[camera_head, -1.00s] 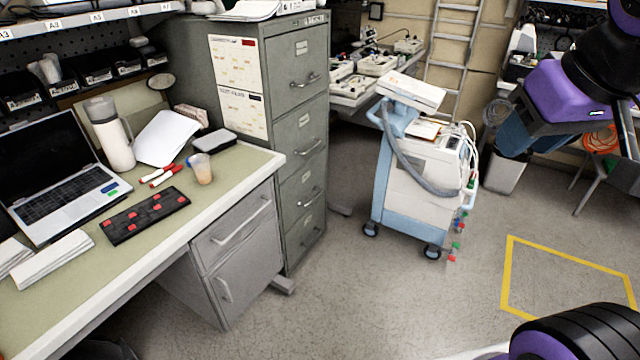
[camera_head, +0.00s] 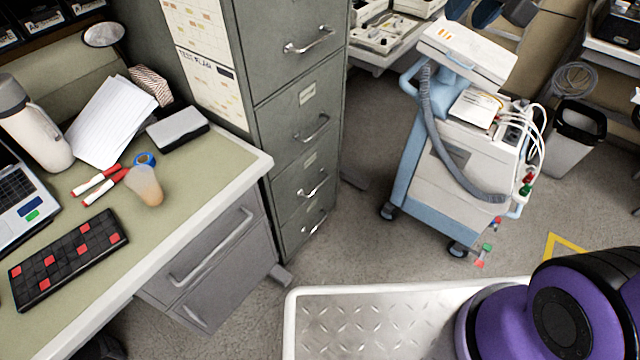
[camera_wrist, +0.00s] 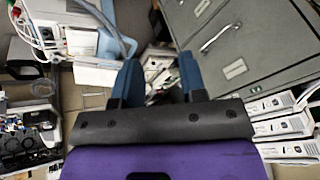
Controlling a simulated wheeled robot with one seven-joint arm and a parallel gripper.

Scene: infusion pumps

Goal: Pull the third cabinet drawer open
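The grey-green filing cabinet (camera_head: 262,45) stands left of centre in the head view, beside the desk. Its drawers are stacked and all look shut. The third drawer (camera_head: 290,196) from the top has a silver bar handle (camera_head: 314,187). In the wrist view, part of a grey cabinet (camera_wrist: 265,45) with a bar handle (camera_wrist: 217,38) shows at upper right; I cannot tell which drawer that is. My gripper (camera_wrist: 160,75) has two blue fingers spread apart with nothing held between them. It is clear of the cabinet. The gripper is outside the head view.
The desk (camera_head: 225,185) with a grey drawer unit (camera_head: 215,265) stands close left of the cabinet. A blue and white medical cart (camera_head: 455,150) stands to the right. A bin (camera_head: 575,140) is farther right. Bare floor (camera_head: 365,235) lies between cabinet and cart.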

